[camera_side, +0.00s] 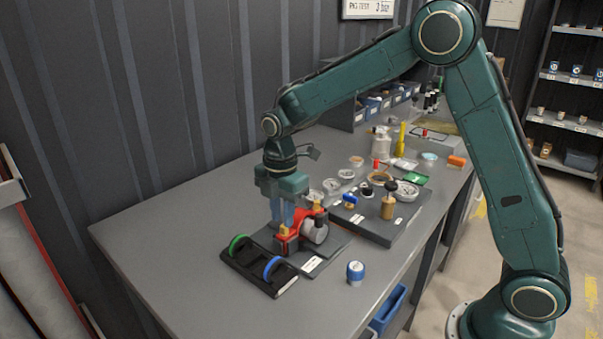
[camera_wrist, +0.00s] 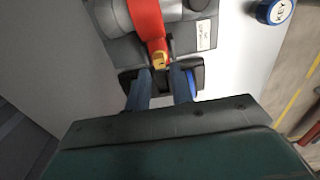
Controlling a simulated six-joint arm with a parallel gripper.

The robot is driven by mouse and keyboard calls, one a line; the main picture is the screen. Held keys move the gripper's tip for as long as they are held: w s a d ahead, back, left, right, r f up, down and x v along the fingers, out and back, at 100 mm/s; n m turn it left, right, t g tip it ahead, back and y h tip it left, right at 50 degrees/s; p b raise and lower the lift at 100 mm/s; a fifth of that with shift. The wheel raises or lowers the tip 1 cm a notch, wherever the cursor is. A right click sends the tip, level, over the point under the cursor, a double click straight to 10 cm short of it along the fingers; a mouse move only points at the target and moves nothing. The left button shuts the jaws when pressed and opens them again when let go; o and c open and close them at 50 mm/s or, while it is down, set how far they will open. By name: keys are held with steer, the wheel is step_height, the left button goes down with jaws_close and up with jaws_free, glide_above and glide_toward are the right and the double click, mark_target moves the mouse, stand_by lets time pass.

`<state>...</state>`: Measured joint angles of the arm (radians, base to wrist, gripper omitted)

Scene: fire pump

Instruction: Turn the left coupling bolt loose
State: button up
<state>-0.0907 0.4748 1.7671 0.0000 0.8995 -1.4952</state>
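The red pump clamp (camera_side: 307,222) sits around a grey pump body (camera_side: 315,231) on a dark base. One yellow coupling bolt (camera_side: 284,230) is at its left front end, and another yellow bolt (camera_side: 318,206) is at its far side. My gripper (camera_side: 283,222) points down at the left bolt. In the wrist view, the gripper's two blue-grey fingers (camera_wrist: 161,74) are apart, and the yellow bolt (camera_wrist: 159,60) shows just beyond and between their tips. I see no clear contact with the bolt. The far bolt is not in the wrist view.
A black holder (camera_side: 258,275) with a green ring (camera_side: 238,243) and a blue ring (camera_side: 272,267) lies close in front. A blue-and-white KEY jar (camera_side: 355,272) stands to the right. A grey tray (camera_side: 372,226) with several small parts is behind. The front left bench is clear.

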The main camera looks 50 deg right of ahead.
mark_target(287, 236)
step_height(287, 236, up, 11)
stand_by(0.5)
steer(key=shift+r, duration=0.1)
steer(key=s+d+r+m+t, duration=0.1)
steer(key=s+r+m, duration=0.2)
steer(key=s+m, duration=0.3)
steer(key=s+d+r+m+t, duration=0.2)
steer(key=s+r+m, duration=0.1)
steer(key=s, duration=0.5)
steer(key=s+d+f+m+t, duration=0.1)
steer(key=s+f+m+t, duration=0.1)
steer(key=s+m, duration=0.7)
steer(key=s+f, duration=0.1)
steer(key=s, duration=0.3)
steer(key=shift+s+t, duration=0.3)
steer(key=shift+r, duration=0.1)
